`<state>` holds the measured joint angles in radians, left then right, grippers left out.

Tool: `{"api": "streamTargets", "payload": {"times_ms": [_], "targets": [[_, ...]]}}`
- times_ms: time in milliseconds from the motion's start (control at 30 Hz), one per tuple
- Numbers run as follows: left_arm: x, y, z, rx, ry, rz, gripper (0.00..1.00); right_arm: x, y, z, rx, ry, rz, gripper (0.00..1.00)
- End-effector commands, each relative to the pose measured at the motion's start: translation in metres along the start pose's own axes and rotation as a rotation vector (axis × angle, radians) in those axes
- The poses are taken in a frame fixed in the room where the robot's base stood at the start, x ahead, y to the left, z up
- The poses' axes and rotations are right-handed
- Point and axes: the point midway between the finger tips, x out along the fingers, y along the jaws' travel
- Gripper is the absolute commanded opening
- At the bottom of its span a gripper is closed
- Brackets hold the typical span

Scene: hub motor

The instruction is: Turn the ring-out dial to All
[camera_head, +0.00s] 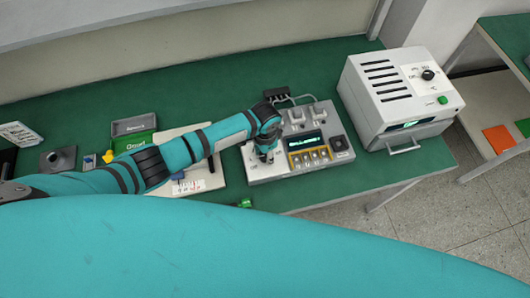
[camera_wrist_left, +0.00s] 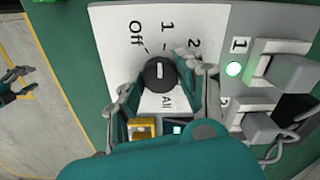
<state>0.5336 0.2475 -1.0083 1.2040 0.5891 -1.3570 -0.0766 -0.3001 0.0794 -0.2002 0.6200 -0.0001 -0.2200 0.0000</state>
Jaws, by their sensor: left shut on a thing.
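The ring-out dial (camera_wrist_left: 160,73) is a round black knob with a white mark on a pale panel. Labels Off, 1, 2 and All surround it. The white mark lies roughly toward the 1, with All on the opposite side. My left gripper (camera_wrist_left: 161,88) has a finger on each side of the dial and is shut on it. In the head view my left gripper (camera_head: 265,153) reaches down onto the left part of the grey control box (camera_head: 262,172) and hides the dial. My right gripper (camera_wrist_left: 18,88) shows at the wrist view's left edge, its fingers apart and empty.
The control box has a lit display (camera_head: 306,141), several switches and a yellow-framed button row. A white oven-like unit (camera_head: 398,95) stands to its right.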

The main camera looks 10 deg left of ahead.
Motion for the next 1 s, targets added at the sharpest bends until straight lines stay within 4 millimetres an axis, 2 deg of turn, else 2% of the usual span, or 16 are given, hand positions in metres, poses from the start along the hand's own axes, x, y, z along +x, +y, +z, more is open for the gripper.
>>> {"api": "streamTargets", "payload": {"times_ms": [1000], "targets": [[-0.0001,-0.0007,-0.0011,0.968,0.002,-0.003,0.05,0.0061,0.0002,0.0001,0.0,0.0,0.0,0.56]]}}
